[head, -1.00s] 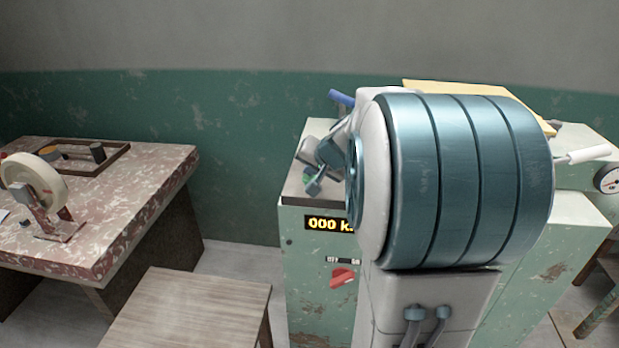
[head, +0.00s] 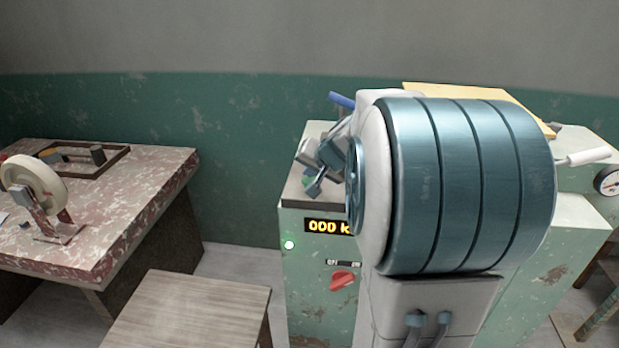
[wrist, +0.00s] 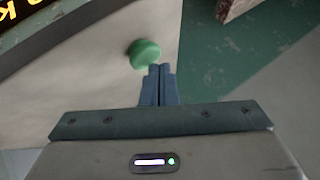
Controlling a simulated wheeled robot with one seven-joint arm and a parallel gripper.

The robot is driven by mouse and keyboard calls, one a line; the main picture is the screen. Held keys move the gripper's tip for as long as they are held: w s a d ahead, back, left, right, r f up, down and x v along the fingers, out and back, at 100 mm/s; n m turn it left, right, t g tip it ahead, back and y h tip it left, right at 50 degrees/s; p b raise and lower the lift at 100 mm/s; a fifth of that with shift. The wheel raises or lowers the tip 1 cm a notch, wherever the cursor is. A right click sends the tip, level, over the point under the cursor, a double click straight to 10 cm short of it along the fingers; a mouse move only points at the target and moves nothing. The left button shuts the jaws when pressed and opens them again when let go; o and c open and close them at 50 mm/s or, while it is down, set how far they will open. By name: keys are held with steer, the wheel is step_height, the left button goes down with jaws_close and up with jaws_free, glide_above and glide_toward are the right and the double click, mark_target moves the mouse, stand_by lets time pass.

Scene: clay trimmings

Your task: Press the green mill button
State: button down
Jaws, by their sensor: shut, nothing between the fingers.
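The green mill button (wrist: 144,54) is a round domed cap on a pale panel in the wrist view. My gripper (wrist: 161,68) is shut and empty, its fingertips at the button's lower right edge in that picture; I cannot tell whether they touch it. In the head view a bit of the green button (head: 307,181) shows beside my gripper (head: 314,190), on top of the pale green mill cabinet (head: 300,270). My own arm hides much of the cabinet there. A small green lamp (head: 289,245) glows on the cabinet front.
The cabinet front has a yellow-lit display (head: 328,226), partly hidden, and a red knob (head: 341,281). A wooden stool (head: 190,305) stands in front to the left. A worn table (head: 120,225) at left holds a wheel (head: 35,182) and a wooden frame tray (head: 116,160).

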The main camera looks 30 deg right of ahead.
steer(key=shift+r, duration=0.5)
step_height(320, 180, up, 5)
steer(key=p, duration=0.4)
stand_by(0.9)
steer(key=s+a+n+g+y+p, duration=0.1)
steer(key=s+a+n+g+p, duration=0.2)
steer(key=s+a, duration=0.75)
steer(key=s+a+f+n+g, duration=0.1)
steer(key=s+a+f+n, duration=0.1)
steer(key=s, duration=0.4)
steer(key=s+a+f+n+g+h, duration=0.1)
steer(key=s+a+f+n+g, duration=0.1)
steer(key=s, duration=0.5)
steer(key=shift+s+a+f+n, duration=0.2)
steer(key=shift+s+a+n, duration=0.1)
steer(key=shift+a+n, duration=0.35)
